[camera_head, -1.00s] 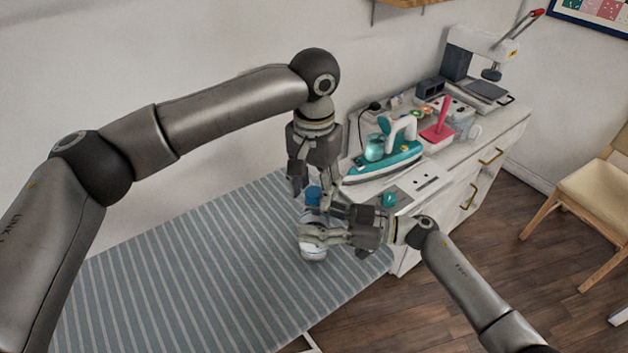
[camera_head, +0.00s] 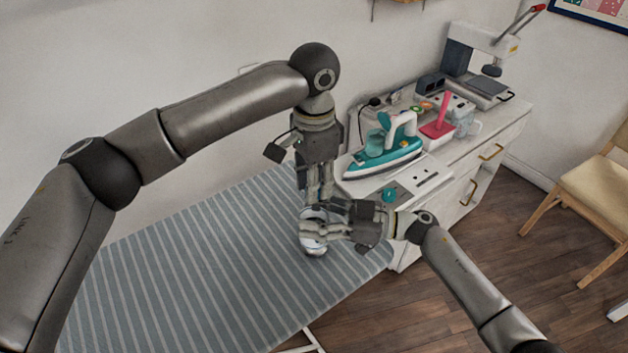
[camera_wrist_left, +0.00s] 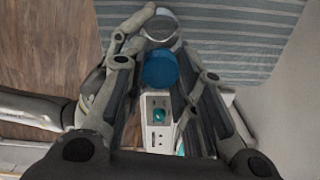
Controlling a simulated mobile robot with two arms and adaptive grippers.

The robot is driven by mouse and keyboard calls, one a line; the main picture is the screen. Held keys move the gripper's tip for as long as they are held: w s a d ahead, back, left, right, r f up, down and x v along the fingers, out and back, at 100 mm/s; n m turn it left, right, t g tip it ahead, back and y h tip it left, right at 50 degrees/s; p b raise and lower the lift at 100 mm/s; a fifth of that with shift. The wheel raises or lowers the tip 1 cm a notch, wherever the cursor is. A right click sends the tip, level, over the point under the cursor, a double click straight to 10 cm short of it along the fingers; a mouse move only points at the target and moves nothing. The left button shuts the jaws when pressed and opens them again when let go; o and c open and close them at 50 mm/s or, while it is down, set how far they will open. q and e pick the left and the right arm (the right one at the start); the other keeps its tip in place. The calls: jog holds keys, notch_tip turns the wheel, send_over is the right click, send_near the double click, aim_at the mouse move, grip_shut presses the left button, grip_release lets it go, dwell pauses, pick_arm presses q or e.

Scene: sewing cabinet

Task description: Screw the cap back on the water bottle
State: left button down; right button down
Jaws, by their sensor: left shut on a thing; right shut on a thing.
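The pale, partly clear water bottle (camera_head: 313,243) stands at the striped board's right end, next to the cabinet. My right gripper (camera_head: 318,229) is shut around its body from the right. My left gripper (camera_head: 318,196) points down directly above the bottle. It is shut on the blue cap (camera_wrist_left: 160,68), which shows between its fingers in the left wrist view. The bottle (camera_wrist_left: 160,27) shows just beyond the cap there. The left fingers hide the cap in the head view. I cannot tell whether the cap's threads are engaged.
The striped board (camera_head: 190,270) is bare to the left. The white cabinet (camera_head: 440,210) stands close on the right, with a teal iron (camera_head: 385,152) and a pink-handled thing (camera_head: 438,126) on top. A small teal object (camera_head: 389,194) lies near its front edge.

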pick_arm(q)
jog(key=shift+m, duration=0.9)
jog(key=c, duration=1.1)
grip_release()
notch_tip(320, 180, up, 12)
pick_arm(e)
jog(key=shift+c, duration=2.1)
grip_release()
jog(key=shift+d, duration=0.1)
